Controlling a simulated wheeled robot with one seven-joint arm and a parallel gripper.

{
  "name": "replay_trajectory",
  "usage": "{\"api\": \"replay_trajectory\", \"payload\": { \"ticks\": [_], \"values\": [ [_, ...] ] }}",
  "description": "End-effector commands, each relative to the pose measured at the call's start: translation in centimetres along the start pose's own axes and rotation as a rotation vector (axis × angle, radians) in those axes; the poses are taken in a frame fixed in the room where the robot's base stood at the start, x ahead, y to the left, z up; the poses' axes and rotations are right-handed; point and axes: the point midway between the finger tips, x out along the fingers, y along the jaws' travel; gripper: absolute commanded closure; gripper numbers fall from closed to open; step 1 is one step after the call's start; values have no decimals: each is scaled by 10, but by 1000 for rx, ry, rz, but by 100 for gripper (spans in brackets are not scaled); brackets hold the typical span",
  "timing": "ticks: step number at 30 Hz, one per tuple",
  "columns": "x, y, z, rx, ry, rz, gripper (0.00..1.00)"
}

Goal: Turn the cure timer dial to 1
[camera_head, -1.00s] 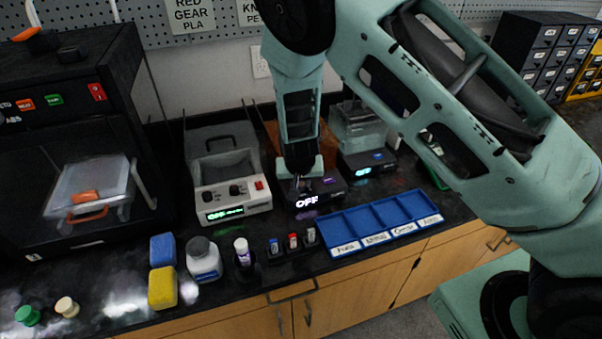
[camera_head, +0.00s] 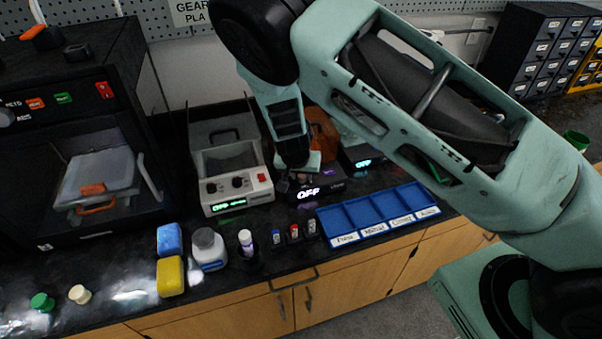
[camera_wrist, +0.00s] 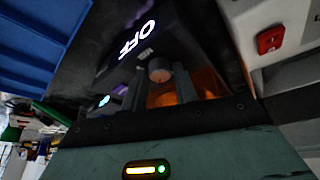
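The curing station (camera_head: 325,184) is a dark box with a lit "OFF" display and an orange part behind it, in the middle of the counter. In the wrist view, its "OFF" display (camera_wrist: 137,40) is large and tilted. The dial, a small round grey knob (camera_wrist: 159,71), shows close in front of my gripper. My gripper (camera_wrist: 168,88) is open, with a dark finger on each side of the knob in the picture; contact cannot be told. In the head view, my gripper (camera_head: 291,183) is at the left of the station's front, hiding the dial.
A grey machine (camera_head: 235,190) with two knobs and a red switch stands close on the left. A blue compartment tray (camera_head: 378,214) lies at the front right. Small bottles, sponges and a black printer (camera_head: 75,120) are farther left.

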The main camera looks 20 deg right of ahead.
Motion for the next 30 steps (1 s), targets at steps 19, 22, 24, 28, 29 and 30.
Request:
{"api": "replay_trajectory", "payload": {
  "ticks": [19,22,24,28,29,30],
  "values": [
    [-39,-2,0,-3,3,-5,54],
    [-63,-2,1,-2,2,-5,54],
    [-80,-2,1,-3,2,-5,54],
    [-111,-2,1,-3,1,-5,54],
    [-118,-1,1,-3,1,-5,54],
    [-126,-2,1,-3,1,-5,54]
  ]
}}
